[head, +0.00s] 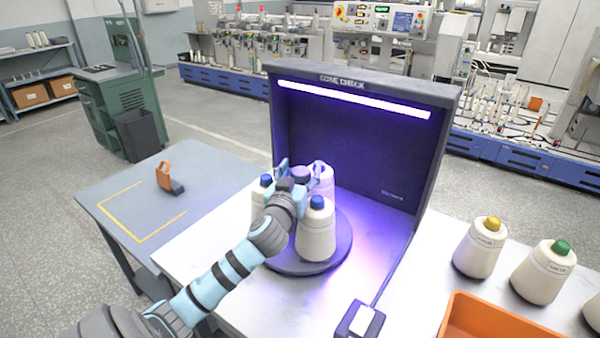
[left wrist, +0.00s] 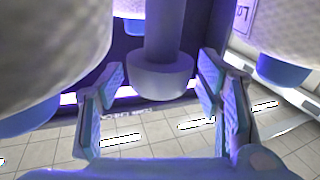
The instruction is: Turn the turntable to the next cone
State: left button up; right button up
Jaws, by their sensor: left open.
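The dark round turntable (head: 338,250) stands inside the lit cone-check booth. Cream cones stand on it: a front one (head: 316,236) with a blue tip, a left one (head: 257,205) with a blue tip, and a back one (head: 325,182) partly hidden. My left gripper (head: 296,177) is above the turntable's middle, among the cones. In the left wrist view, the grey centre post ends in a round knob (left wrist: 160,78) between my two open fingers, with gaps on both sides. Cones show inverted at the left (left wrist: 45,50) and right (left wrist: 285,25). My right gripper is out of view.
The booth's dark wall (head: 420,165) closes off the right and back. A small control box (head: 352,322) sits in front. Cones with yellow (head: 478,252) and green tips (head: 543,277) and an orange bin (head: 490,318) are at the right. The grey-blue table (head: 120,190) is mostly clear.

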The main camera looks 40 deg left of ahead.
pick_arm(q)
grip_shut()
